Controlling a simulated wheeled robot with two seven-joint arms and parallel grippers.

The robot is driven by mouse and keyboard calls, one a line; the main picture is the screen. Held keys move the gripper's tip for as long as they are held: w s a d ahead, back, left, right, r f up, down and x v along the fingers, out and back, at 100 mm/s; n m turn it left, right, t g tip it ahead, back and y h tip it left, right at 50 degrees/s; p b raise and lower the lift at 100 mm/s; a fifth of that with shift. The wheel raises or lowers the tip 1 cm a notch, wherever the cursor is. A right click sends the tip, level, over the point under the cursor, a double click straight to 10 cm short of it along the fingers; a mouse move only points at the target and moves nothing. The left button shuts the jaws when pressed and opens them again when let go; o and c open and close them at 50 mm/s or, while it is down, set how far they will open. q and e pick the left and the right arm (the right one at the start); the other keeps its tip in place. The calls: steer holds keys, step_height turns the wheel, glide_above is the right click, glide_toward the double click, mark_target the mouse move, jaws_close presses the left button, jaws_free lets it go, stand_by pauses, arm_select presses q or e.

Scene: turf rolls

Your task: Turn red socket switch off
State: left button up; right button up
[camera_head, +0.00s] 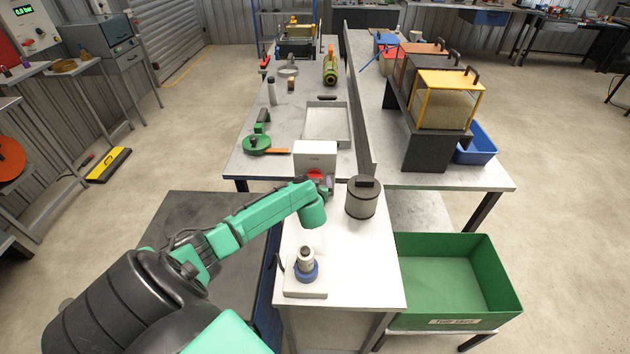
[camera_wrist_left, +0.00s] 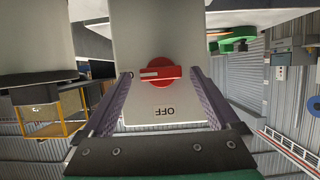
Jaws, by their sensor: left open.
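The white switch box (camera_head: 315,152) stands on the near bench, with the red rotary knob (camera_head: 316,174) on its near face. In the left wrist view the red knob (camera_wrist_left: 162,74) is seen upside down, with a pale mark on its left part. The label "OFF" on the box face (camera_wrist_left: 165,98) also reads upside down. My left gripper (camera_head: 319,184) is at the box front, its open fingers either side of the knob in the left wrist view (camera_wrist_left: 160,80). Gaps show between fingers and knob. My right gripper is out of view.
A dark-lidded cylinder (camera_head: 363,199) stands right of the gripper. A blue-collared fitting on a plate (camera_head: 306,268) is at the near end of the bench. A green bin (camera_head: 450,280) is at right. A metal divider (camera_head: 358,100) runs behind.

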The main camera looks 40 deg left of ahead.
arm_select(q)
steer(key=shift+s+r, duration=0.1)
steer(key=c, duration=0.4)
steer(key=shift+s+r, duration=0.1)
steer(key=c, duration=1)
